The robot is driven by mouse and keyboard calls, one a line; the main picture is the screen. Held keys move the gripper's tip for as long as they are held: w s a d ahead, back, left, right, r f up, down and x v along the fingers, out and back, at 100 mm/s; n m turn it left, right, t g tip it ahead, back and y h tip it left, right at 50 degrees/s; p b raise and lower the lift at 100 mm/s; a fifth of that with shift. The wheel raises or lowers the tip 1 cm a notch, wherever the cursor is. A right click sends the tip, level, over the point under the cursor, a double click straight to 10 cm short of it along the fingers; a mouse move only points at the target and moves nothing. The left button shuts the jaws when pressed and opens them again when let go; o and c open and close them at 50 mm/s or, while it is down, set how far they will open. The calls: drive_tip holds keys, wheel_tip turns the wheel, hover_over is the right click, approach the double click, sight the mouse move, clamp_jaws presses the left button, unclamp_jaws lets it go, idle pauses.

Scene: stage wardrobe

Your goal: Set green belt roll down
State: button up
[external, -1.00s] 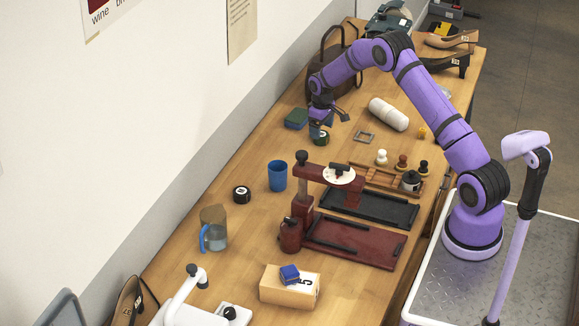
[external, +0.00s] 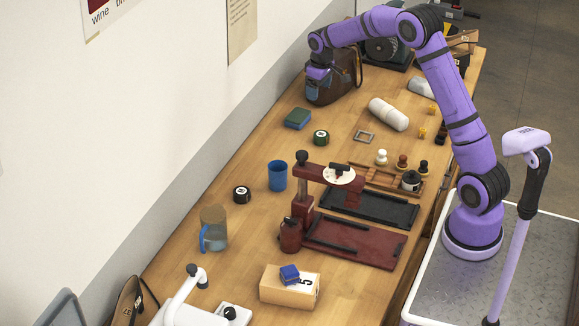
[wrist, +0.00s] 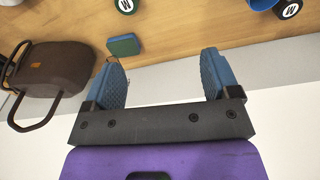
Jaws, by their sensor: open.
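The green belt roll (external: 321,138) rests on the wooden table, apart from my gripper, a little right of a green-and-blue block. It also shows in the wrist view (wrist: 126,5), cut by the top edge. My gripper (external: 319,86) is up in front of the brown handbag, near the wall, above and behind the roll. In the wrist view its two blue fingers (wrist: 169,80) are wide apart with nothing between them.
The green-and-blue block (external: 298,118) lies left of the roll. The brown handbag (external: 335,88) stands behind. A metal buckle (external: 364,136), white roll (external: 388,114), blue cup (external: 277,176) and black roll (external: 242,195) are nearby. Bare table surrounds the green roll.

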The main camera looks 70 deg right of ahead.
drive_tip(key=s+a+r+t, duration=0.2)
drive_tip(key=s+a+r, duration=1.4)
drive_tip(key=a+r, duration=0.25)
drive_tip(key=s+a+t, duration=0.1)
drive_tip(key=s+a, duration=0.4)
drive_tip(key=s, duration=0.7)
drive_tip(key=s+a+f+n+t, duration=0.1)
drive_tip(key=s+a, duration=0.4)
drive_tip(key=s, duration=0.7)
drive_tip(key=shift+a+f, duration=0.15)
drive_tip(key=shift+f, duration=0.05)
